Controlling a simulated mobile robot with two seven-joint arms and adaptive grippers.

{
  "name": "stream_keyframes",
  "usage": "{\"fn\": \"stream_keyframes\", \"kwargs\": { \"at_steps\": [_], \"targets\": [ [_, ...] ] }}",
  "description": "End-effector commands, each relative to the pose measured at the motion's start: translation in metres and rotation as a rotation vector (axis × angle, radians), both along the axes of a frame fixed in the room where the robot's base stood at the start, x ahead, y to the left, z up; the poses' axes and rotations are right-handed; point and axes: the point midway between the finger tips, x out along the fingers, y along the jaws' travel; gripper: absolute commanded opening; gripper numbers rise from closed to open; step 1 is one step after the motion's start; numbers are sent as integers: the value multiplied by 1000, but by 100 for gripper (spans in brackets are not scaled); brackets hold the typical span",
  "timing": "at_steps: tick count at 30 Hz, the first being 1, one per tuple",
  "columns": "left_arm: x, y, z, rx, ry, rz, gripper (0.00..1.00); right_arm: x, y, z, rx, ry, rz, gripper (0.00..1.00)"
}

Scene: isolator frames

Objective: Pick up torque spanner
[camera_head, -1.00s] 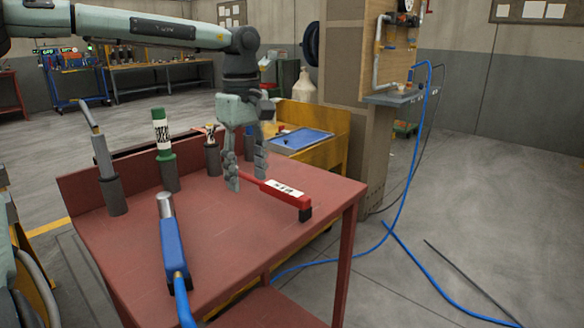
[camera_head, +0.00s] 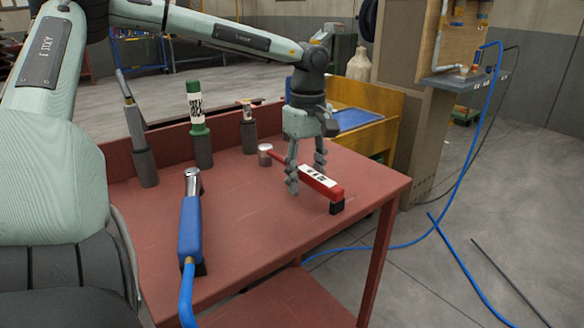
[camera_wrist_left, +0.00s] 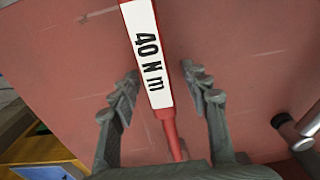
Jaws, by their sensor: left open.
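The torque spanner is a red bar with a white "40 N m" label (camera_head: 318,177) and a black end, lying on the red workbench (camera_head: 250,215). In the left wrist view its label (camera_wrist_left: 148,50) and thin red shaft run between my fingers. My left gripper (camera_head: 307,180) is open above the spanner, fingers pointing down, one on each side of it. In the left wrist view the open fingertips (camera_wrist_left: 160,76) show gaps on both sides of the bar. My right gripper is not in view.
A blue tool with a hose (camera_head: 190,230) lies in front. Dark holders with a grey tool (camera_head: 133,120), a green-capped bottle (camera_head: 196,110) and a small item (camera_head: 247,112) stand behind. A metal cylinder (camera_head: 265,154) is left of the gripper. The bench's right corner is clear.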

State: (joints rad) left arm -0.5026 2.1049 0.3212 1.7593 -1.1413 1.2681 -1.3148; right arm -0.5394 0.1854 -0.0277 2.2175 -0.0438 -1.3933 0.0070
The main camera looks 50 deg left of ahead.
Motion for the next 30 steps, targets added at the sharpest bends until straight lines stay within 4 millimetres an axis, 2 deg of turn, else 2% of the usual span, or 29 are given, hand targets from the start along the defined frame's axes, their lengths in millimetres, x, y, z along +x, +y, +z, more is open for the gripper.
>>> {"fn": "stream_keyframes", "kwargs": {
  "at_steps": [7, 18, 30],
  "targets": [
    [0, 0, -2, 0, -1, 0, 45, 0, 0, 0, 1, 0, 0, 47],
    [0, 0, -2, 0, -1, 0, 0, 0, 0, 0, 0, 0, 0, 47],
    [1, 0, 3, 2, -5, -1, 0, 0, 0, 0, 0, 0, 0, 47]
  ]
}}
